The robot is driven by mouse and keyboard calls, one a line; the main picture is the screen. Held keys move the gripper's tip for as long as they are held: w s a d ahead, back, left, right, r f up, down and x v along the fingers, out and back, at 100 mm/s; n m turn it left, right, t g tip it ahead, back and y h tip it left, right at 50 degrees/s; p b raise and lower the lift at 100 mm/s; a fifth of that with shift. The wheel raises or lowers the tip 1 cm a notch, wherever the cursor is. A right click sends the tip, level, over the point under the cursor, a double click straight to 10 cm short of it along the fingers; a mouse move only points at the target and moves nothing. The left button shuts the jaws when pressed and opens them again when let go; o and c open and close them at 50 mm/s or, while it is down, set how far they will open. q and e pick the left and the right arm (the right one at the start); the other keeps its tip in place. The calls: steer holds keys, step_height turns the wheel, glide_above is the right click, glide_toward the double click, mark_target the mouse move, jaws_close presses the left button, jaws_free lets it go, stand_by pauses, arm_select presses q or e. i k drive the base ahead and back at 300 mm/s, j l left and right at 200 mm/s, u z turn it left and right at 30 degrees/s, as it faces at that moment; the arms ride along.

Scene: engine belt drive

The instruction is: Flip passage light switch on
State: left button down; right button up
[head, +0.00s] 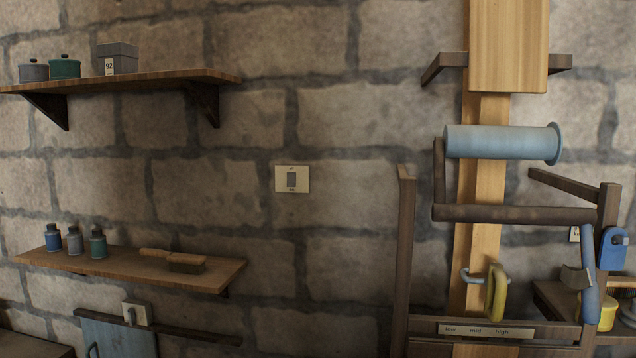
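A light switch (292,179) is mounted on the stone wall near the middle of the head view. It has a cream plate with a small grey rocker in its centre. Tiny dark markings sit above and below the rocker, too small to read. I cannot tell which way the rocker is tipped. Neither of my grippers shows in this view.
A wooden shelf (160,80) with pots and a box is at upper left. A lower shelf (205,277) holds bottles and brushes. A frame (403,260) with a belt (485,185) and blue-grey roller (500,143) stands right. The wall around the switch is clear.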

mark_target(292, 176)
steer(key=i+j+z, duration=0.1)
steer(key=i+z, duration=0.2)
steer(key=i+j+z, duration=0.2)
steer(key=i+z, duration=0.15)
steer(key=i, duration=0.15)
steer(key=i+j+z, duration=0.3)
steer(key=i, duration=0.1)
